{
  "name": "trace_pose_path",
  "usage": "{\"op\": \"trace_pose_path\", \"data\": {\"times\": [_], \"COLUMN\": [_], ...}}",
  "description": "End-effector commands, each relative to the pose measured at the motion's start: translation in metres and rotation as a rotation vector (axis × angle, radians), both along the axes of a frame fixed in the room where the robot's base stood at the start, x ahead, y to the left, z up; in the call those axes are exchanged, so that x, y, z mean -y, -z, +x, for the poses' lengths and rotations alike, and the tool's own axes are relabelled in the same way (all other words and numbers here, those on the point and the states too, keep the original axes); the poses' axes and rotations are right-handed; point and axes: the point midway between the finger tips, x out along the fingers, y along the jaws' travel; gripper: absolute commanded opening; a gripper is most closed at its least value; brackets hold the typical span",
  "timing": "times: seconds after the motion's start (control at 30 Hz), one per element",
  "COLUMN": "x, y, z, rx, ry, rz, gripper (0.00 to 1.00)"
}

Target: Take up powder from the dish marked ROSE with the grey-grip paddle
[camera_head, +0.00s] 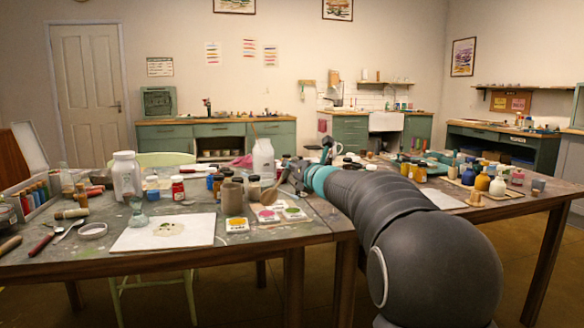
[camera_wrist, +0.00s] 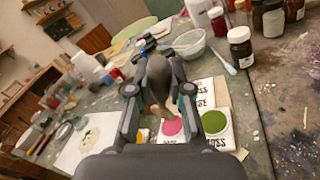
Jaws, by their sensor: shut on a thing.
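My gripper (camera_wrist: 158,82) is shut on the grey grip of a paddle (camera_wrist: 157,70). A tan end shows below the grip, close to the dish of pink powder (camera_wrist: 173,127); I cannot tell whether it touches the powder. A dish of green powder (camera_wrist: 213,122) with a card reading MOSS is to the right. A card with letters ending in SE (camera_wrist: 207,102) lies behind them, partly hidden. In the head view the pink dish (camera_head: 268,215) sits between the yellow dish (camera_head: 236,224) and the green dish (camera_head: 293,213). My gripper (camera_head: 288,180) is above and behind them, its fingers small and unclear.
A white sheet (camera_head: 140,240) with pale powder lies left of the dishes. A brown cup (camera_head: 232,197) stands just behind the yellow dish. Jars and bottles crowd behind; a dark brown jar (camera_wrist: 240,48) is at upper right in the wrist view. The table's front edge is near.

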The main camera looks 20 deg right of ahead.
Motion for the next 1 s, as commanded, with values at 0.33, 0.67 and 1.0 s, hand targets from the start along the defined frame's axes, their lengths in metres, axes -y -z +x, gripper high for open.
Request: {"op": "trace_pose_path", "data": {"times": [0.33, 0.67, 1.0], "x": [0.0000, -0.0001, 0.0000], "y": [0.0016, 0.0051, 0.0086], "z": [0.0000, 0.0000, 0.0000], "rx": [0.000, 0.000, 0.000], "ry": [0.000, 0.000, 0.000], "rz": [0.000, 0.000, 0.000], "gripper": [0.00, 0.00, 0.00]}}
